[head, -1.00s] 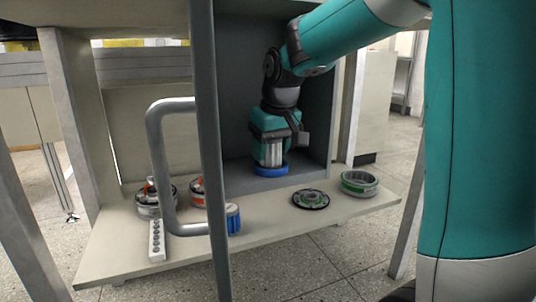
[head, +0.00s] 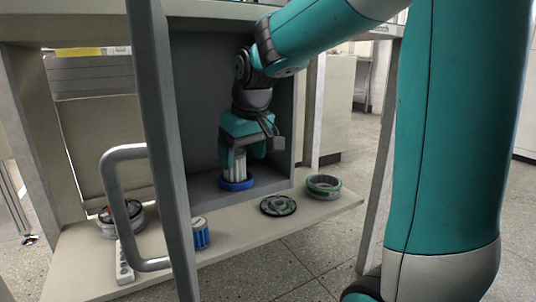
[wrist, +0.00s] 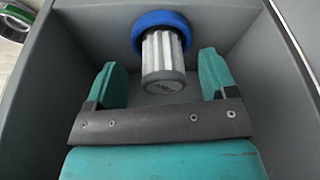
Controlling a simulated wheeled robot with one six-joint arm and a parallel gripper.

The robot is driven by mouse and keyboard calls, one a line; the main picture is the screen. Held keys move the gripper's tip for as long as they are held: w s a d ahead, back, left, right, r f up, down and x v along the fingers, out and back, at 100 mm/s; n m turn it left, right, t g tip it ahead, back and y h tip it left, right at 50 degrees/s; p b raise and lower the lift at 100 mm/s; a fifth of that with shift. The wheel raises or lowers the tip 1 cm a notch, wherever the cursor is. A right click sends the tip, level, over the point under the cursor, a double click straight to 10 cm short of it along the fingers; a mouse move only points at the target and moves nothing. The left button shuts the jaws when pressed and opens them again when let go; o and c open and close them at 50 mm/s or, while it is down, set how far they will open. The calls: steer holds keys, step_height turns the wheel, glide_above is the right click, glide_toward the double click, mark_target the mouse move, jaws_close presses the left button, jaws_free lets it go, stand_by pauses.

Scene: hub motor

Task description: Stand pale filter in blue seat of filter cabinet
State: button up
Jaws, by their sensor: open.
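The pale ribbed filter (head: 237,165) stands upright in the blue ring seat (head: 236,184) on the floor of the grey filter cabinet (head: 200,95). In the wrist view the filter (wrist: 163,50) shows its dark grey end cap towards me, and the blue seat (wrist: 160,18) rings its far end. My gripper (head: 243,152) points down over the filter. In the wrist view its teal fingers (wrist: 161,72) are spread wide on either side of the filter, with a visible gap on both sides. The filter's lower rim inside the seat is hidden.
A blue cylinder (head: 201,234), a dark disc (head: 278,206) and a grey-green ring (head: 323,185) lie on the shelf (head: 255,230) in front. A grey open door with a handle (head: 160,120) crosses the left. Cabinet walls stand close around my gripper.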

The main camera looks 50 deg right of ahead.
steer(key=s+p, duration=0.2)
steer(key=s, duration=0.7)
steer(key=shift+a+p, duration=0.3)
steer(key=shift+p, duration=0.1)
steer(key=shift+s, duration=0.1)
